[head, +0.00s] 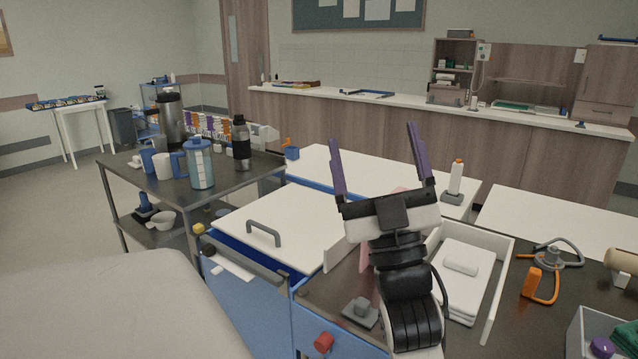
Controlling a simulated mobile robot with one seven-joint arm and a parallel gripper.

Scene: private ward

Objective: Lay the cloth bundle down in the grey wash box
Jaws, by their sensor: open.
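My gripper (371,133) is raised in the middle of the head view, its two purple fingers spread wide with nothing between them. A small rolled white cloth (461,262), which may be the cloth bundle, lies on folded white cloths (466,289) in an open white tray (504,262), right of my arm. A light grey open box (577,330) at the lower right corner may be the wash box; it is cut off by the picture edge. My gripper is apart from both, above and left of them.
A stethoscope-like grey loop (567,252) and an orange item (532,284) lie on the dark top between tray and box. Green and purple items (602,347) sit in the box. A cart with jugs (200,162) stands left; a bed (100,305) fills the lower left.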

